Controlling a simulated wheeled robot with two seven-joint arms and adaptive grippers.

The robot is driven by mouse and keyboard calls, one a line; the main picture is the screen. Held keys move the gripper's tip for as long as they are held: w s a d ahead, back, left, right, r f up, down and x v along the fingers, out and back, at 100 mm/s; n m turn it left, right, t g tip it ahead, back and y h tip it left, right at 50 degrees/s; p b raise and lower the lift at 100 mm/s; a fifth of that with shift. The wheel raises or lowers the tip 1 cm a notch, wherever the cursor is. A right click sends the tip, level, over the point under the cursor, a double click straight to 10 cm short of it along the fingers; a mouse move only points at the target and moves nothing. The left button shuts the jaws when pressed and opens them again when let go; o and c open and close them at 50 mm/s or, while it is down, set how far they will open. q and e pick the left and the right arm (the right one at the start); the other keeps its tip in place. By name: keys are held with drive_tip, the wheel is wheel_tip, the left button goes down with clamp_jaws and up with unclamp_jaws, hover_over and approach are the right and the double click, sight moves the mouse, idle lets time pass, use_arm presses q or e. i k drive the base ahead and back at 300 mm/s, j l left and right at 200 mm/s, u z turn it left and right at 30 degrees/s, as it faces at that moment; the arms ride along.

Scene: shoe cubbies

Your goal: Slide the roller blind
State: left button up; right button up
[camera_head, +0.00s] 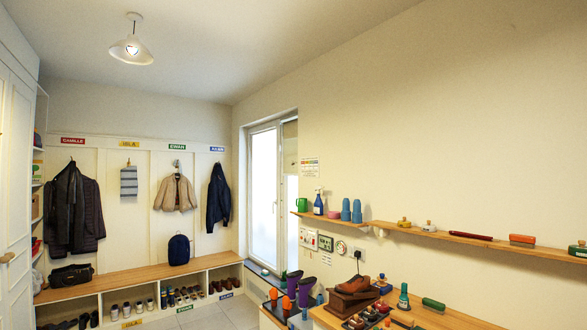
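A tall white-framed window or glazed door (264,190) stands in the right wall near the far corner. A beige panel that looks like the roller blind (290,148) covers the upper part of its nearer pane. Its lower edge seems to hang around mid-height, and the pane below it is bright. The view is steeply angled, so the blind's pull or bottom bar cannot be made out. Neither of my grippers is in view.
A wooden shelf (436,234) with cups and brushes runs along the right wall. A cubby bench (142,278) lines the back wall. Tiled floor (212,316) shows between.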

sight(291, 160)
drive_tip(key=i+j+u, duration=0.2)
drive_tip(key=i, duration=0.15)
drive_tip(key=i+u, duration=0.2)
drive_tip(key=i, duration=0.15)
drive_tip(key=i+u, duration=0.25)
drive_tip(key=i, duration=0.6)
drive_tip(key=i+j, duration=0.1)
drive_tip(key=i, duration=2.5)
drive_tip(key=i+z, duration=0.1)
drive_tip(key=i, duration=0.6)
drive_tip(key=i+j+z, duration=0.1)
drive_tip(key=i, duration=0.6)
drive_tip(key=j, duration=0.1)
